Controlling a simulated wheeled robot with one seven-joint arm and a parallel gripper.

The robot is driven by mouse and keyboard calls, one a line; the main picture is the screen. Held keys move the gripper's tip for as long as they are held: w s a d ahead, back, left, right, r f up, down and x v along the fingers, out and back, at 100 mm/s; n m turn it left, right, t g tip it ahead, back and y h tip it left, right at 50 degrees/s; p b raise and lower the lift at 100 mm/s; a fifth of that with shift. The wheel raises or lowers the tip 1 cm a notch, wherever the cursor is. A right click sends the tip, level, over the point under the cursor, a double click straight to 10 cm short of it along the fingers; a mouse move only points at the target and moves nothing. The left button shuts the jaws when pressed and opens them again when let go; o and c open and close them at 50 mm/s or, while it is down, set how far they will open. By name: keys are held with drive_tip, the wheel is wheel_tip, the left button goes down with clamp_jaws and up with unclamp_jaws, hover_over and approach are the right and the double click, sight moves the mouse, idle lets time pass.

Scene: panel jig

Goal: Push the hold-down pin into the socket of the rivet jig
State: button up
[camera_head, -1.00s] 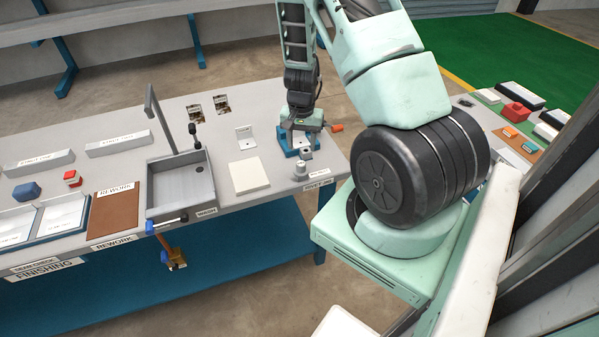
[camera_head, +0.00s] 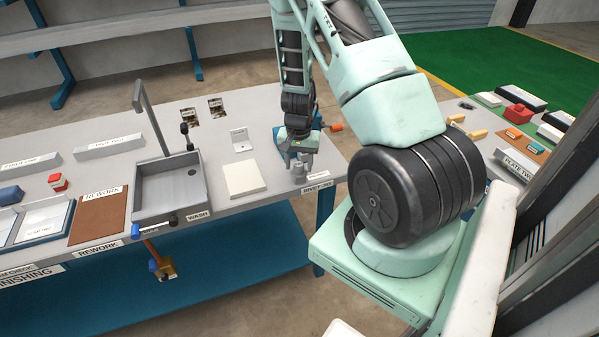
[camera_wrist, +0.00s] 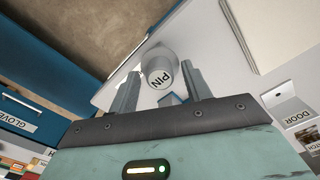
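A grey cylinder labelled PIN (camera_wrist: 158,66) stands on the bench; in the head view it is the small grey piece (camera_head: 299,174) near the front edge, by the RIVET JIG label. Whether a separate pin sits in it cannot be told. My gripper (camera_head: 303,160) points down just above and behind it. In the wrist view my gripper (camera_wrist: 163,84) is open, with the cylinder showing between and beyond its spread fingers. Contact is not visible. The blue rivet jig (camera_head: 281,141) is behind my gripper and mostly hidden by it; its socket cannot be seen.
A white plate (camera_head: 244,178) and a light bracket (camera_head: 241,140) lie left of the jig. A grey wash sink (camera_head: 170,199) stands farther left. An orange handle-like piece (camera_head: 337,127) sticks out right of my gripper. The bench's front edge is close to the cylinder.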

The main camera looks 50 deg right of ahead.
drive_tip(key=c, duration=0.9)
drive_tip(key=shift+c, duration=0.2)
drive_tip(key=shift+r+p, duration=0.55)
drive_tip(key=shift+r, duration=0.2)
drive_tip(key=shift+r+p, duration=1.35)
drive_tip(key=shift+r, duration=0.35)
